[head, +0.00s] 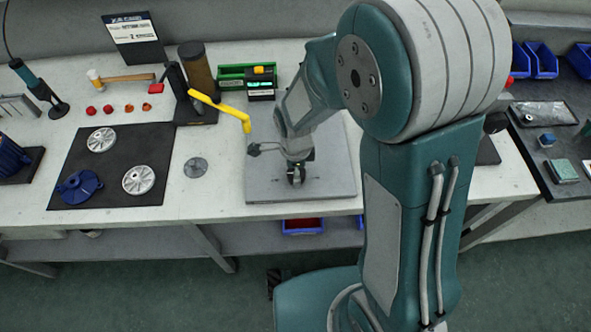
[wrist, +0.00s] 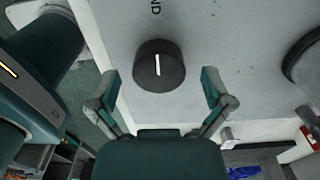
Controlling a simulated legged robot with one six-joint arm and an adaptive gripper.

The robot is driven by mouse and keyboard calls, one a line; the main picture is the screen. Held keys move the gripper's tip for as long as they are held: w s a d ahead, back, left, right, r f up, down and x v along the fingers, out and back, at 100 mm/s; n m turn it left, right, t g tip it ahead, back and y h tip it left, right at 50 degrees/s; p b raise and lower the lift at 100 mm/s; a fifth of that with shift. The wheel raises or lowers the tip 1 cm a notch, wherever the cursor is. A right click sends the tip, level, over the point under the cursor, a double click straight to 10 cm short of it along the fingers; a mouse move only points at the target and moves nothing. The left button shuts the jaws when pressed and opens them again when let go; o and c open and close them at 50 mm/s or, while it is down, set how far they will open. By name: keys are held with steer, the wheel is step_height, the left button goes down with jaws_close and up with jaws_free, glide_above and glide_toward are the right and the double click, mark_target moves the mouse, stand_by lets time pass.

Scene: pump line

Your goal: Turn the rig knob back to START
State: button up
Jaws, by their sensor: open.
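The rig knob (wrist: 159,66) is a round black knob with a white pointer line, in the upper middle of the wrist view. It sits on a grey rig plate (wrist: 220,30), and the letters "ND" are printed above it. My gripper (wrist: 160,92) is open, with one finger to the left of the knob and one to the right, both apart from it. In the head view my gripper (head: 296,178) is over the front part of the grey plate (head: 325,188). The knob is hard to make out there, and no START mark is readable.
A yellow lever (head: 220,107) stands at the plate's back left. A dark mat (head: 110,190) with grey discs and a blue part lies to the left. A hammer (head: 128,78) and green bin (head: 232,74) are at the back. Bench surface is clear at the front left.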

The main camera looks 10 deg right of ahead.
steer(key=shift+f, duration=0.3)
steer(key=c, duration=1.1)
steer(key=shift+c, duration=0.2)
